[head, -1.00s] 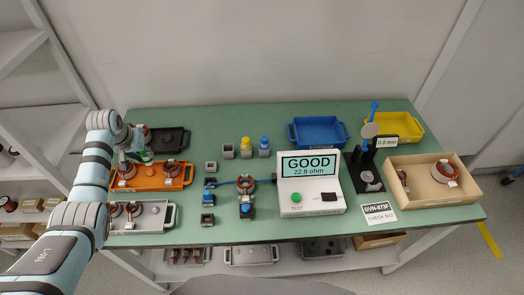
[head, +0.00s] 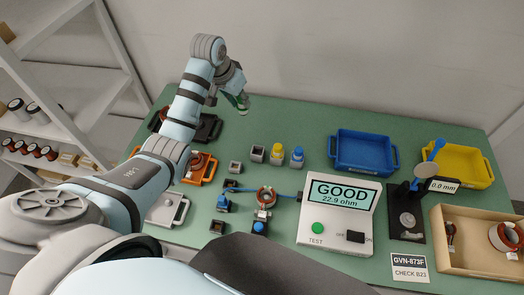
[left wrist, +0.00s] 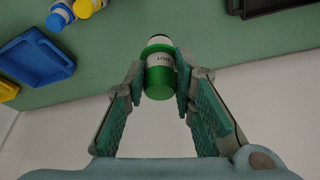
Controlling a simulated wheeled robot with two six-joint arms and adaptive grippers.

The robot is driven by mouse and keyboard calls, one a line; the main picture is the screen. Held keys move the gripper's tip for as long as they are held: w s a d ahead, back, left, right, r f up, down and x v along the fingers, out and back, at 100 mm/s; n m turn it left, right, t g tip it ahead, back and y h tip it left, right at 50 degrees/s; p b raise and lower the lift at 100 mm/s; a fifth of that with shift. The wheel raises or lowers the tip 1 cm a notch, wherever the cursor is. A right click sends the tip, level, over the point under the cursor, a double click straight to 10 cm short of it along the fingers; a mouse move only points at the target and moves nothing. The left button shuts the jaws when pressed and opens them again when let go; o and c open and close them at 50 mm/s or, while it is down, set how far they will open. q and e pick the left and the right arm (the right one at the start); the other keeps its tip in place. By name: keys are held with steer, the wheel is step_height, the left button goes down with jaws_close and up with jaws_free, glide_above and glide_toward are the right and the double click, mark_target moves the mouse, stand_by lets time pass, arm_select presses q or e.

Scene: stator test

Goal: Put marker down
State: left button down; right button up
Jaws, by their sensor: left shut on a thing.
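The marker is a small white bottle with green ends and a "DOT" label (left wrist: 160,80). My left gripper (left wrist: 161,72) is shut on it, with a finger on each side. In the head view my left gripper (head: 240,99) holds the green-ended marker (head: 243,104) near the table's back edge, upright or slightly tilted. Its exact height above the table is unclear. An empty grey square holder (head: 257,153) stands beside a yellow marker (head: 277,152) and a blue marker (head: 297,157). My right gripper is out of view.
A blue tray (head: 334,160) and a yellow tray (head: 487,182) stand at the back right. The tester (head: 335,238) reads GOOD, 22.9 ohm. A small grey block (head: 235,167) stands left of the holder. The green table (head: 290,118) is clear behind the markers.

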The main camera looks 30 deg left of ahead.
arm_select(q)
steer(key=s+d+r+m+h, duration=0.1)
steer(key=s+d+r+m, duration=0.2)
steer(key=s+d+r, duration=0.25)
steer(key=f, duration=0.6)
steer(key=w+f+b, duration=0.1)
steer(key=f, duration=0.6)
steer(key=w+f+b, duration=0.1)
steer(key=f, duration=0.6)
steer(key=shift+w+d, duration=0.25)
steer(key=shift+w+f, duration=0.15)
steer(key=shift+w, duration=0.05)
steer(key=c, duration=1.6)
jaws_free()
steer(key=shift+o, duration=1.3)
steer(key=shift+s, duration=0.1)
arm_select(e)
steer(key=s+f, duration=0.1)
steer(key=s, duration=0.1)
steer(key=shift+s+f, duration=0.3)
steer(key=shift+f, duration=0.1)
